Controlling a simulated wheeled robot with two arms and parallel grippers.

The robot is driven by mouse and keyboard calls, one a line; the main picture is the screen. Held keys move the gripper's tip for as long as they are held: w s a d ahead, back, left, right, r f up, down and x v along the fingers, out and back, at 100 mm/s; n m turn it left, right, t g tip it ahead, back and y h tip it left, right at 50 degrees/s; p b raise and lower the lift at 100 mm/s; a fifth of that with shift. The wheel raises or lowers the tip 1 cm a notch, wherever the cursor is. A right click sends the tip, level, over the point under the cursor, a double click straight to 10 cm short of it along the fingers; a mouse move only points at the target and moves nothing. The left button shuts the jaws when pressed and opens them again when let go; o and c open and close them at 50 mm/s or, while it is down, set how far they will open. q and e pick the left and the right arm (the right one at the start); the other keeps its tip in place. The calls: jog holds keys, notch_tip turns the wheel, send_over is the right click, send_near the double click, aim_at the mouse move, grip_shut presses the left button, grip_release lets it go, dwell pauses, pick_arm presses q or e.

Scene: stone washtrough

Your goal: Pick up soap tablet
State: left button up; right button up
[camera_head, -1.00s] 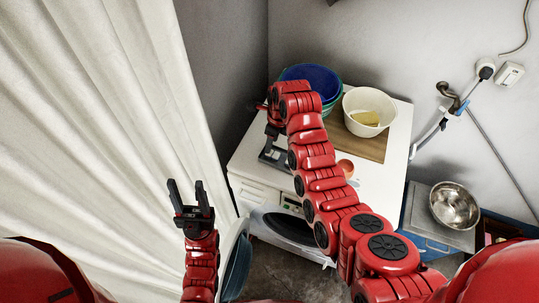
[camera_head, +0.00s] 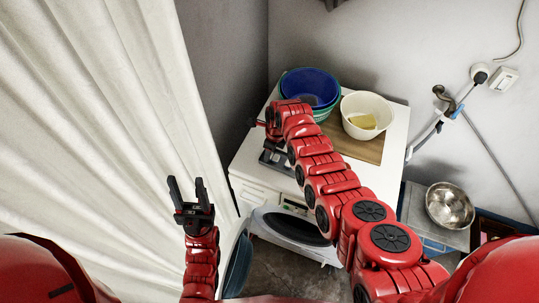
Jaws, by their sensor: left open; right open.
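A yellow block (camera_head: 362,121) lies inside a white bowl (camera_head: 349,107) on the white washing machine (camera_head: 396,136); I cannot tell whether it is the soap tablet. My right arm reaches across the machine top. Its gripper (camera_head: 257,122) is open at the machine's left side, left of the bowls and mostly hidden by its own arm. A dark grey flat object (camera_head: 273,160) lies on the machine below that gripper, partly covered by my arm. My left gripper (camera_head: 186,186) is open and empty, in front of the curtain, well away from the bowls.
A blue basin (camera_head: 312,84) with a green one under it stands at the back of the machine. A wooden board (camera_head: 366,149) lies by the white bowl. A metal bowl (camera_head: 449,205) stands at the right. A curtain (camera_head: 100,120) hangs at the left.

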grip_shut()
jog(key=shift+r, duration=0.2)
dwell(0.4)
